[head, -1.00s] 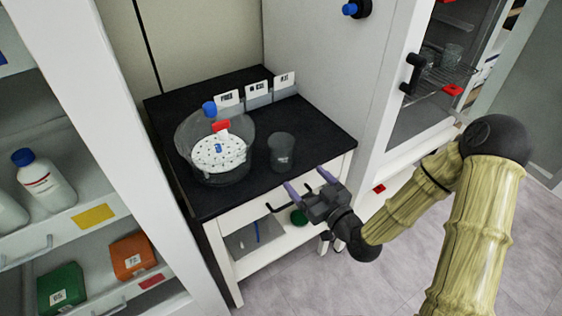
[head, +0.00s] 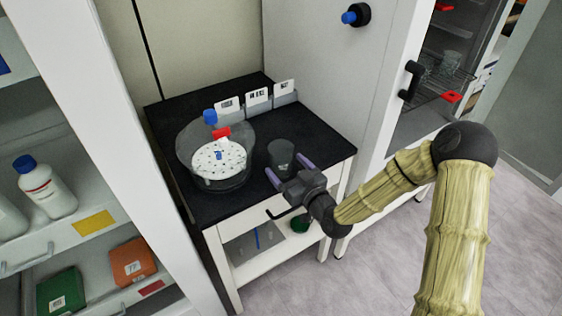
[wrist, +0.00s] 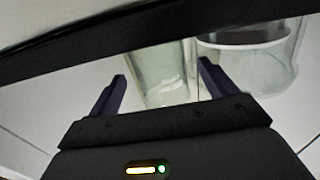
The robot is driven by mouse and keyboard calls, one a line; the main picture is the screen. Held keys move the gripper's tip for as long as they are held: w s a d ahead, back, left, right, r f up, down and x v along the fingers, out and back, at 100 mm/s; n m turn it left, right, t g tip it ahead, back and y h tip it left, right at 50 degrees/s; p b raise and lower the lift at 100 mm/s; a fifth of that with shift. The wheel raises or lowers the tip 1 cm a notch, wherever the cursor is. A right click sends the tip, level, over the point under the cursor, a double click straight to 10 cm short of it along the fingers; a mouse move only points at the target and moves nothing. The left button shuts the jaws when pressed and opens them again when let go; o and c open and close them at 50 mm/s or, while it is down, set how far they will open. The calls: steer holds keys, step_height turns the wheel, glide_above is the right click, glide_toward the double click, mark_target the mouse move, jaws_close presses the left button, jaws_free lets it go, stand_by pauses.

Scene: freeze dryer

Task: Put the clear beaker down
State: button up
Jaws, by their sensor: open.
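The clear beaker (head: 281,153) stands upright on the black bench top (head: 312,141), to the right of the desiccator. My gripper (head: 289,170) is open, with its two purple fingers pointing at the beaker from the front right. In the wrist view the beaker (wrist: 163,72) shows between the open fingers (wrist: 160,88), nearer the right one. I cannot tell whether either finger touches the glass. The beaker's lower part is partly hidden by my gripper in the head view.
A round glass desiccator (head: 243,172) with a white perforated plate and blue knob stands left of the beaker. Several white label cards (head: 257,96) stand along the back edge. The freeze dryer cabinet (head: 330,70) rises at right. A shelf with bottles (head: 45,188) is at left.

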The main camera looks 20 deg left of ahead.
mark_target(287, 167)
steer(key=x, duration=0.3)
steer(key=shift+w+a+f, duration=0.15)
steer(key=shift+w+a, duration=0.05)
steer(key=shift+a, duration=0.1)
steer(key=shift+c, duration=0.2)
steer(key=c, duration=1.1)
steer(key=shift+c, duration=0.2)
step_height(287, 167, up, 10)
steer(key=p, duration=0.1)
